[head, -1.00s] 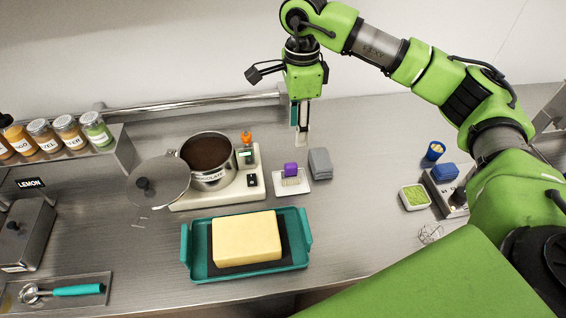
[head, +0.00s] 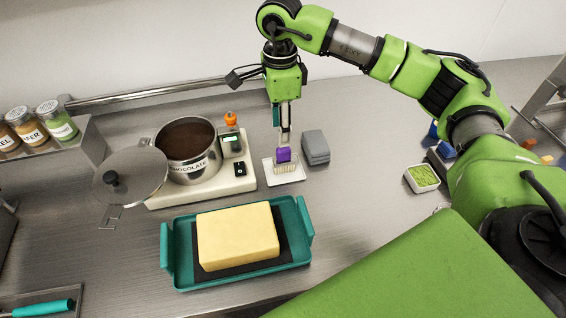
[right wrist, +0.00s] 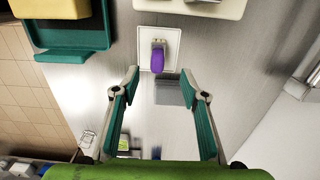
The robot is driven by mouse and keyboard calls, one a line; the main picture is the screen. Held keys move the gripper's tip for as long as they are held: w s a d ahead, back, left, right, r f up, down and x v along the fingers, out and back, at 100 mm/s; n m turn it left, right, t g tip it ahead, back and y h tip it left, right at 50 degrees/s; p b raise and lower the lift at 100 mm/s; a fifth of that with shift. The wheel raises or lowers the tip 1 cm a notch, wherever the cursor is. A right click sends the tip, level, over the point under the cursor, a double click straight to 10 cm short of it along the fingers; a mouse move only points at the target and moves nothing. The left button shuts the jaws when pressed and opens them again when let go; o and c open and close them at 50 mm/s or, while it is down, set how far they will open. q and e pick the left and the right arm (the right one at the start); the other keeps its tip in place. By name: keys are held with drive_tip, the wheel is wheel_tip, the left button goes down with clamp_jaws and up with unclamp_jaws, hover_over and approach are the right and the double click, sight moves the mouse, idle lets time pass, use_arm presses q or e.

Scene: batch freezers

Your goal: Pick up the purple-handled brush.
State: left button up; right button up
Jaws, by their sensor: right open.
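The purple-handled brush (head: 284,155) rests on a small white tray (head: 298,166) near the middle of the counter, bristles down. My right gripper (head: 284,137) points down just above and behind the purple handle in the head view. In the right wrist view the gripper (right wrist: 158,77) is open and empty. The brush's purple handle (right wrist: 157,60) shows there just past the fingertips, between their lines. I cannot tell whether the fingertips touch it. My left gripper is in no view.
A grey block (head: 315,147) stands close to the right of the tray. The scale (head: 240,177) with a chocolate pot (head: 187,152) is to the left. A teal tray (head: 175,282) with a yellow block (head: 238,237) lies in front. Counter to the right is clear up to a green-filled dish (head: 422,178).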

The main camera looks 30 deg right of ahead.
sight(282, 150)
wheel_tip(282, 150, down, 7)
drive_tip(key=shift+s+r+p, duration=0.15)
drive_tip(key=shift+p, duration=0.7)
drive_tip(key=shift+f+p, duration=0.45)
drive_tip(key=shift+f, duration=0.05)
drive_tip(key=f+p, duration=0.1)
drive_tip(key=f, duration=0.1)
drive_tip(key=f+p, duration=0.1)
drive_tip(key=f, duration=0.1)
drive_tip(key=shift+s+d, duration=0.2)
drive_tip(key=shift+f, duration=0.3)
clamp_jaws()
